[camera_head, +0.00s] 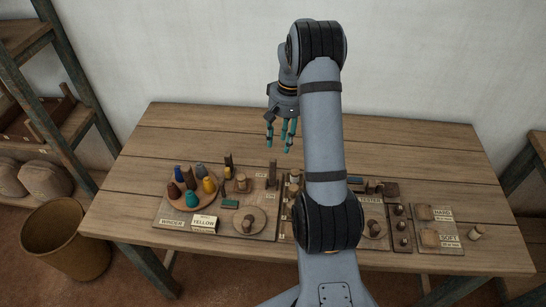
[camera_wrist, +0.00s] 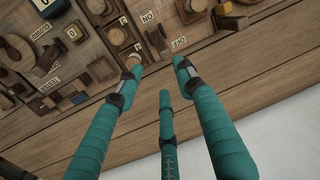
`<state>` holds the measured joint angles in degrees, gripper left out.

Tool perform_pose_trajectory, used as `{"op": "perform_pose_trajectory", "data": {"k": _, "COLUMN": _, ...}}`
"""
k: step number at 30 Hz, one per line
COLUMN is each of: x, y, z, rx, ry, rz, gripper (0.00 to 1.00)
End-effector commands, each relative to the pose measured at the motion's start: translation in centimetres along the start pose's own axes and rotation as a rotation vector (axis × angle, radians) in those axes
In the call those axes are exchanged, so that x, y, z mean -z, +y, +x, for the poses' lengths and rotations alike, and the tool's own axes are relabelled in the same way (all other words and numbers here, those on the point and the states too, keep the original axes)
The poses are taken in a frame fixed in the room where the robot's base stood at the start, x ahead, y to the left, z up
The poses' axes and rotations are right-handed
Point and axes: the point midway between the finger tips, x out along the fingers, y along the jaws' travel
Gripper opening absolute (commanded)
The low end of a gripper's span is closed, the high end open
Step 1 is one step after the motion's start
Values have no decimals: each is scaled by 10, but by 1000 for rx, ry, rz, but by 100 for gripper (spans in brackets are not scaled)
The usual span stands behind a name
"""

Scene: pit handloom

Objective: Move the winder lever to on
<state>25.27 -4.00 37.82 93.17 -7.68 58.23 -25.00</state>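The winder board (camera_head: 172,224) lies on the left half of the table, with a WINDER label at its front left. A dark upright post at its right side looks like the winder lever (camera_head: 272,172). In the wrist view, a dark lever (camera_wrist: 155,38) stands beside small ON and OFF labels; its exact setting is hard to tell. My gripper (camera_head: 280,142) hangs above the table behind the board, apart from the lever. Its teal fingers also show in the wrist view (camera_wrist: 160,74), spread and empty, pointing towards the lever area.
Coloured cones (camera_head: 191,199) stand on a round tray on the board. A YELLOW label block (camera_head: 203,223) and a round disc with a knob (camera_head: 249,221) are near the front. A tester board with several parts lies right, partly behind my arm. The table's back strip (camera_head: 200,120) is clear.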

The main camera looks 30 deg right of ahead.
Motion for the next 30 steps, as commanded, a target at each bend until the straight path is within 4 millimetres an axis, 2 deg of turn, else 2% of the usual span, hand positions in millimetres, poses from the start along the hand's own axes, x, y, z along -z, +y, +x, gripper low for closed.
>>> {"op": "perform_pose_trajectory", "data": {"k": 2, "x": -2, "y": -5, "z": 14, "rx": 1, "ry": -8, "rz": -9, "gripper": 37}}
{"op": "perform_pose_trajectory", "data": {"k": 9, "x": -2, "y": -4, "z": 58, "rx": 1, "ry": -6, "rz": -9, "gripper": 37}}
{"op": "perform_pose_trajectory", "data": {"k": 15, "x": -1, "y": -4, "z": 80, "rx": 1, "ry": -2, "rz": -9, "gripper": 37}}
{"op": "perform_pose_trajectory", "data": {"k": 26, "x": 0, "y": -4, "z": 86, "rx": 0, "ry": 1, "rz": -9, "gripper": 37}}
{"op": "perform_pose_trajectory", "data": {"k": 30, "x": 0, "y": -4, "z": 86, "rx": 0, "ry": 1, "rz": -10, "gripper": 29}}
